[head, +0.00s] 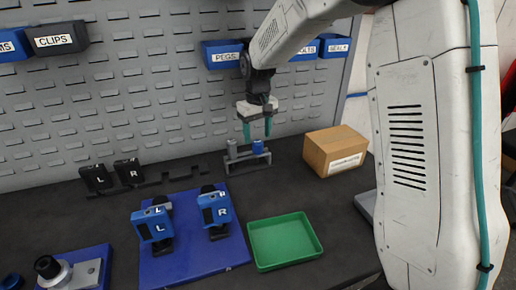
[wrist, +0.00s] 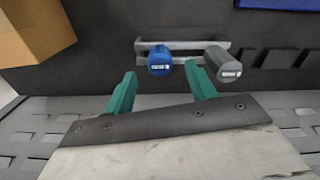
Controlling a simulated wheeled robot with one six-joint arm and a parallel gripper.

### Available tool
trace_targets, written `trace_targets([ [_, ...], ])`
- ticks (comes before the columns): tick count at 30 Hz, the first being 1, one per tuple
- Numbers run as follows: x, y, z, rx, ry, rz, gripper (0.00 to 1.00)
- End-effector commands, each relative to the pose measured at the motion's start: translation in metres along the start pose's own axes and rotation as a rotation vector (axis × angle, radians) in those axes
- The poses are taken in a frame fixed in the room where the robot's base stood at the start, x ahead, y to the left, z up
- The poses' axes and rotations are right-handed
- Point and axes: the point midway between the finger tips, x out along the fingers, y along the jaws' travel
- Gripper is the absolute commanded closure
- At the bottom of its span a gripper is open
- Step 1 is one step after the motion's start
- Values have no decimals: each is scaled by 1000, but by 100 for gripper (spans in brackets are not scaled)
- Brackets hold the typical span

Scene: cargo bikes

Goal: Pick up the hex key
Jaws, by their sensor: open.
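A small metal rack (head: 248,163) on the bench near the pegboard holds two tools, one with a blue handle (head: 258,147) and one with a grey handle (head: 232,149). The wrist view shows the blue handle (wrist: 160,60) and the grey handle (wrist: 223,64) from above, each with a small white label. I cannot read the labels, so I cannot tell which is the hex key. My gripper (head: 257,136) is open and empty, pointing down above the rack. In the wrist view its teal fingers (wrist: 160,72) lie either side of the blue handle in the picture.
A cardboard box (head: 336,152) stands right of the rack. A green tray (head: 284,242) is empty in front. A blue mat (head: 185,270) carries blue blocks marked L and R. Black L and R parts (head: 97,178) stand at the left. Blue bins (head: 221,54) hang on the pegboard.

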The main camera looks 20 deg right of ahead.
Motion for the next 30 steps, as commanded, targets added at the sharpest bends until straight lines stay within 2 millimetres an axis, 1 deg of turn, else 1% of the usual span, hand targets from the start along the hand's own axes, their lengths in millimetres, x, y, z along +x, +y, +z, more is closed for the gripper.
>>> trace_targets([
  [3,19,-1,2,0,-3,0,44],
  [7,37,-1,2,0,-2,0,44],
  [11,44,-1,2,0,0,0,44],
  [17,44,-1,2,0,1,0,44],
  [18,44,-1,2,0,1,0,55],
  [20,44,-1,2,0,1,0,72],
  [21,44,-1,2,0,1,0,83],
  [22,44,-1,2,0,1,0,91],
  [23,44,-1,2,0,1,0,93],
  [30,43,-1,2,0,1,0,93],
])
